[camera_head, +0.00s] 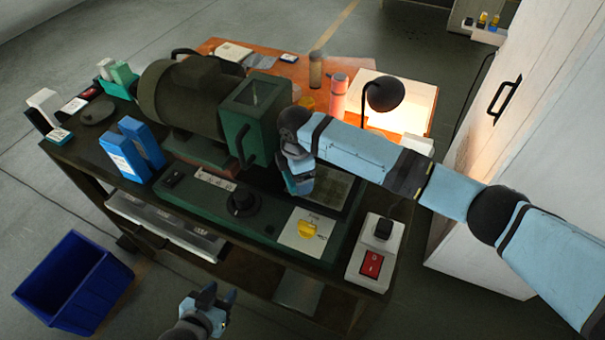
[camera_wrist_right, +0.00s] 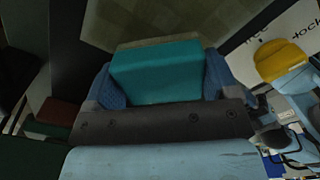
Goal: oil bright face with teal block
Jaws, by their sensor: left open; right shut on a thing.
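A teal block (camera_wrist_right: 156,72) sits between the blue fingers of my right gripper (camera_wrist_right: 160,84), which is shut on it. In the head view the right gripper (camera_head: 301,186) is over the green machine bed (camera_head: 268,216), beside a dark plate with a grid of squares (camera_head: 338,188). In the right wrist view the gridded surface (camera_wrist_right: 108,25) lies beyond the block; I cannot tell whether they touch. The gripper mostly hides the block in the head view. I cannot tell for sure which surface is the bright face. My left gripper (camera_head: 219,297) is open and empty, in front of the bench.
A dark motor unit (camera_head: 183,97) and green housing (camera_head: 259,103) stand behind the bed. Blue boxes (camera_head: 124,158) stand left. A yellow knob (camera_head: 307,229) and red switch (camera_head: 372,263) are at right. A lit lamp (camera_head: 385,95) stands behind; a blue bin (camera_head: 73,281) is on the floor.

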